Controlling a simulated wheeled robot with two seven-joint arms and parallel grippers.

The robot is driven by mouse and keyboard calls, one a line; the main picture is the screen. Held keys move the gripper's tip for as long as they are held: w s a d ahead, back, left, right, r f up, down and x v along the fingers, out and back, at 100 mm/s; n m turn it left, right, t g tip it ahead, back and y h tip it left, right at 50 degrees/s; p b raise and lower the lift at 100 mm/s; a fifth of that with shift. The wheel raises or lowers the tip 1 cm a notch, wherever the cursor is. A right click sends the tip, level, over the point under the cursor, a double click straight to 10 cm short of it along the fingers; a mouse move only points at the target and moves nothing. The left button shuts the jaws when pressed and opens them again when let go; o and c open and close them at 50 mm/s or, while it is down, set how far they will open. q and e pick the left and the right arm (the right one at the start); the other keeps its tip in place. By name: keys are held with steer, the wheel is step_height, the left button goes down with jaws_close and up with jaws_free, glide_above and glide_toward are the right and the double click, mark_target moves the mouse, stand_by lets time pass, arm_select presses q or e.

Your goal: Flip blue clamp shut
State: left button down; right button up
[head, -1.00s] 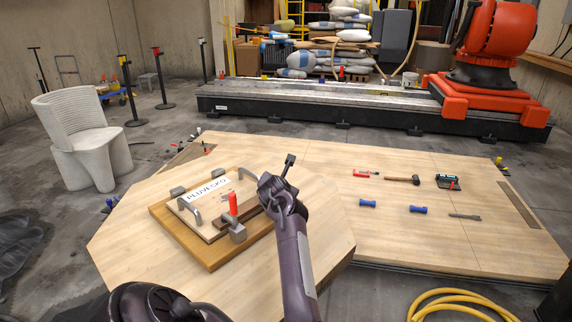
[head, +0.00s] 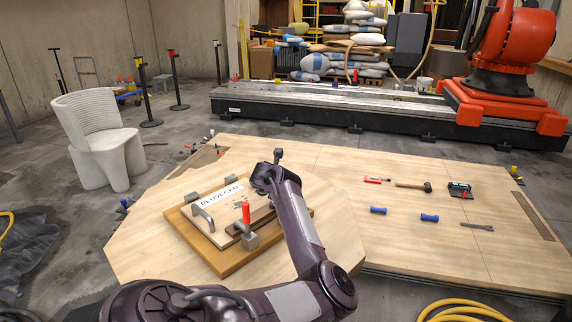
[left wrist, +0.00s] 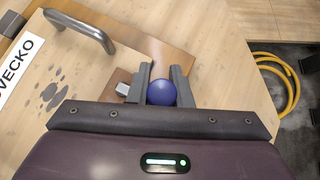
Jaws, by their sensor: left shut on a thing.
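The blue clamp's rounded handle end (left wrist: 161,93) shows between the two grey fingers of my left gripper (left wrist: 161,72) in the left wrist view. The gripper is shut on it. In the head view my left gripper (head: 264,177) is over the right side of the wooden board (head: 222,262) and hides the blue handle. A red-handled clamp (head: 246,212) stands upright at the board's front edge, its grey base (head: 249,240) below it. A white plate with PLOVECKO lettering (head: 220,195) lies on the board. My right gripper is not in view.
A grey bar handle (head: 203,217) rises beside the plate. The wooden table (head: 400,235) extends right, with a hammer (head: 413,186), blue rollers (head: 378,210) and small tools, all apart from the arm. A yellow hose (head: 465,308) lies on the floor at right.

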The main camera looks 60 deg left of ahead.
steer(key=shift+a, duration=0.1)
arm_select(q)
steer(key=c, duration=1.4)
jaws_free()
steer(key=shift+w, duration=0.1)
steer(key=shift+o, duration=0.4)
steer(key=shift+f, duration=0.1)
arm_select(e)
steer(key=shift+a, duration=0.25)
arm_select(q)
steer(key=v, duration=0.7)
steer(key=shift+s+r+p, duration=0.25)
steer(key=shift+p, duration=0.15)
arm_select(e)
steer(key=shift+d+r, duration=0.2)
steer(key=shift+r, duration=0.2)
arm_select(q)
steer(key=shift+d, duration=0.2)
